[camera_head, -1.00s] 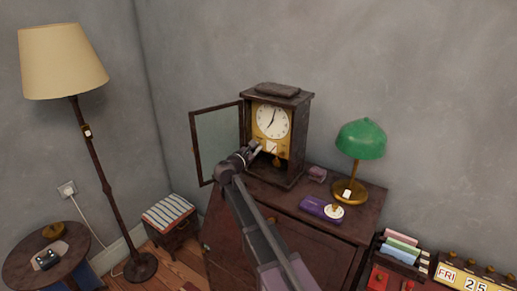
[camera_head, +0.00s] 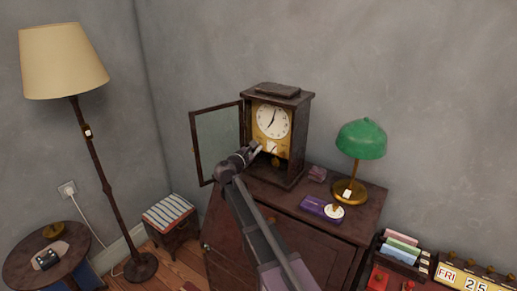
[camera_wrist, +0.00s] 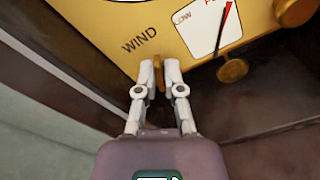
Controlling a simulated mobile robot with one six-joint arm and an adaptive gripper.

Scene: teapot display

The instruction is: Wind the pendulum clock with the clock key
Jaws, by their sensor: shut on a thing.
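The pendulum clock (camera_head: 300,122) stands upright on the dark cabinet, its glass door (camera_head: 217,143) swung open to the left. My gripper (camera_head: 256,150) reaches into its front, below the white dial (camera_head: 272,121). In the wrist view my gripper (camera_wrist: 159,80) is shut on the small golden clock key (camera_wrist: 159,74), at the lower edge of the brass plate (camera_wrist: 118,22) beside the word WIND. The fingers hide most of the key, and I cannot tell how far it is seated. The pendulum bob (camera_wrist: 232,70) hangs right of my fingers.
A green lamp (camera_head: 361,139), a purple box (camera_head: 317,207) and a small round white item (camera_head: 334,212) stand on the cabinet top (camera_head: 290,207) to the right. A brass knob (camera_wrist: 293,12) sits at the plate's right. A floor lamp (camera_head: 62,62) stands far left.

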